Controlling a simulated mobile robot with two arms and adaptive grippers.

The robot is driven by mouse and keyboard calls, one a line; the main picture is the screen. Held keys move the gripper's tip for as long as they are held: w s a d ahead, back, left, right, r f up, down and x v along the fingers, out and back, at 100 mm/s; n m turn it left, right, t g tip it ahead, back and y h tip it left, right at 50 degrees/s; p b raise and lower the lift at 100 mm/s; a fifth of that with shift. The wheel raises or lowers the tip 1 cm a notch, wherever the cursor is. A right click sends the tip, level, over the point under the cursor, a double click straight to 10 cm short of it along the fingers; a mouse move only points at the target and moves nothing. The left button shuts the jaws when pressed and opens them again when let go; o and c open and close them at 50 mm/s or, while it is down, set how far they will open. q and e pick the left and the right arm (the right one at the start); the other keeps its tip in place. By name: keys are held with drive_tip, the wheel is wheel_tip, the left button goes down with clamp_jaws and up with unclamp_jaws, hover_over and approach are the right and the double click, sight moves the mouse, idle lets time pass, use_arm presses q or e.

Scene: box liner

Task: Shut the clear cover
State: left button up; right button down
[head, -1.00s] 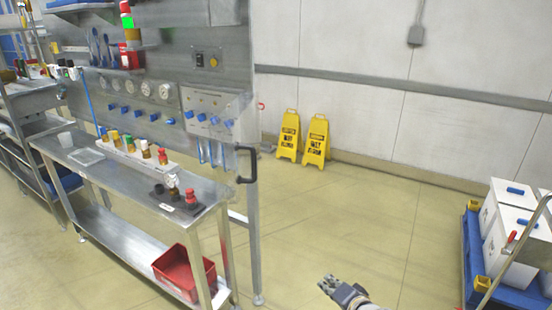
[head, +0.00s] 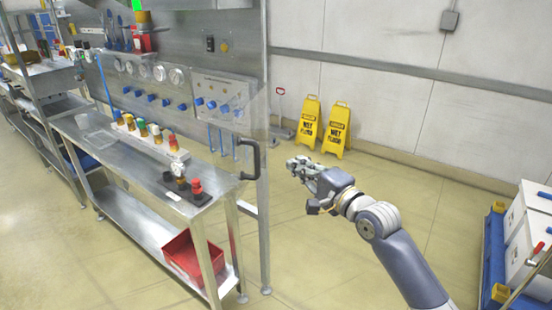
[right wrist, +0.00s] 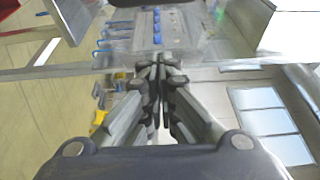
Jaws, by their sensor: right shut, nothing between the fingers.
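The clear cover (head: 258,112) is a see-through panel that stands out from the grey wall panel, in front of part of the row of blue knobs. A black handle (head: 256,158) sits at its near lower edge. My right gripper (head: 292,165) is a short way to the right of the handle, apart from it in the head view. Its fingers are together and empty, and they also show in the right wrist view (right wrist: 160,70). The cover's outline is faint, so its exact angle is hard to tell. My left gripper is out of view.
A metal post (head: 264,230) stands by the handle. Yellow wet-floor signs (head: 337,130) stand by the wall. A blue cart (head: 492,260) is at right. Floor between is clear.

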drive_tip(key=w+a+p, duration=0.1)
drive_tip(key=a+p, duration=0.2)
drive_tip(key=a, duration=0.3)
drive_tip(key=shift+w, duration=0.35)
drive_tip(key=shift+w+d, duration=0.1)
